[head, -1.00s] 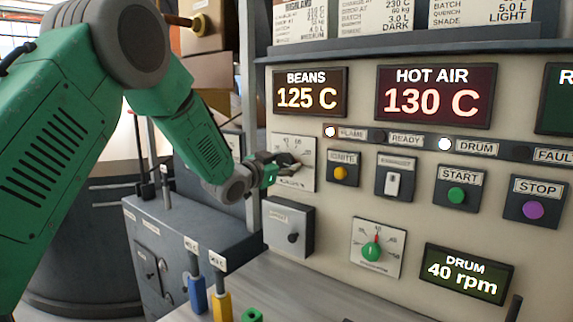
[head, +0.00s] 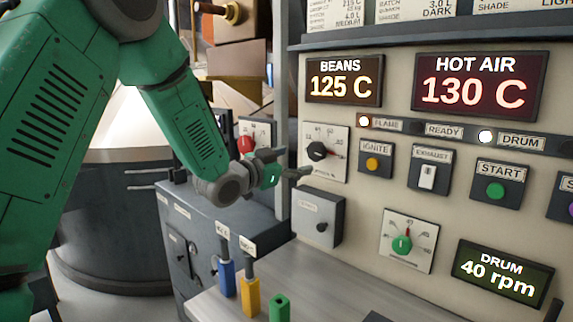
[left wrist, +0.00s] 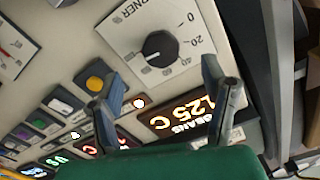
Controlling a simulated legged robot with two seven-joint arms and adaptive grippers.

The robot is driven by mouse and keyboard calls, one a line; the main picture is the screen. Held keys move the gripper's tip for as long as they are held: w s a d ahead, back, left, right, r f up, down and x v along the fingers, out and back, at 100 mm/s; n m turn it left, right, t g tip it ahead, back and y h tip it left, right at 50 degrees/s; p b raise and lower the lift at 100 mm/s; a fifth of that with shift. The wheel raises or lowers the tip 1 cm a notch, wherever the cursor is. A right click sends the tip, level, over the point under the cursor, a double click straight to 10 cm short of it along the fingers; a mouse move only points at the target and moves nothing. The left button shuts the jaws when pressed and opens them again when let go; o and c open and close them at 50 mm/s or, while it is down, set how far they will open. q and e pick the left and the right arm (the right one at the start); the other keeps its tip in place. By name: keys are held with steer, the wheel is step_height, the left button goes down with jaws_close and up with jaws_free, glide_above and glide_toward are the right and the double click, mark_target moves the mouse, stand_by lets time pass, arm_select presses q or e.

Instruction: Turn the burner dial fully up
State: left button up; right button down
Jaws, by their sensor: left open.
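The burner dial (head: 317,151) is a black knob on a white scale plate on the roaster panel, below the beans display. It also shows in the left wrist view (left wrist: 160,48), beyond my fingers, with the scale numbers around it; I cannot read its exact setting. My left gripper (head: 292,162) is open and empty, just left of and slightly below the dial in the head view. In the left wrist view the two fingers of the gripper (left wrist: 163,72) are spread wide, apart from the knob. My right gripper is not in view.
A grey switch box (head: 318,216) sits just below the dial. The ignite button (head: 373,163), exhaust switch (head: 428,176) and green drum dial (head: 402,244) are to the right. A red knob (head: 245,144) is behind my gripper. Blue and yellow handles (head: 249,292) stand below.

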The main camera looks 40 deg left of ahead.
arm_select(q)
steer(key=shift+s+a+f, duration=0.1)
steer(key=shift+s+a, duration=0.05)
steer(key=shift+s, duration=1.25)
